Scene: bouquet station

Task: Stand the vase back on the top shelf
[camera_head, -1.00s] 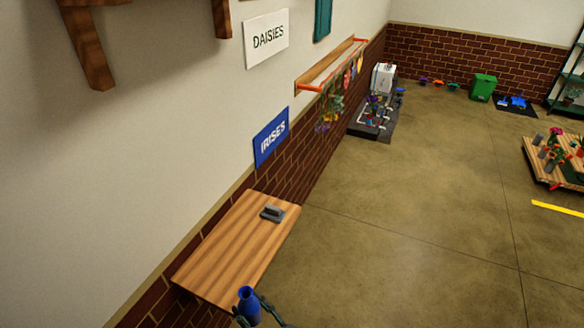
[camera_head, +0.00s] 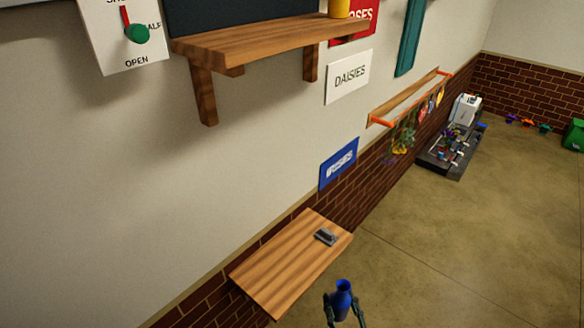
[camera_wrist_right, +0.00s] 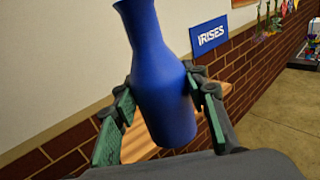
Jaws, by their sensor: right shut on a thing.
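The blue vase (camera_head: 342,300) is upright between the fingers of my right gripper (camera_head: 344,312), at the bottom of the head view. In the right wrist view the vase (camera_wrist_right: 162,85) is held, slightly tilted in the picture, with the green-padded fingers of my right gripper (camera_wrist_right: 165,110) on both sides of it. The upper wooden shelf (camera_head: 270,42) is on the wall at the top of the head view, with a yellow object (camera_head: 339,8) on its right end. The vase is well below it. My left gripper is not in view.
A lower wooden shelf (camera_head: 290,262) with a small grey object (camera_head: 325,237) is left of the vase. Signs for daisies (camera_head: 348,76) and irises (camera_head: 339,163) hang on the wall. An orange-ended rack (camera_head: 410,97) juts out farther back.

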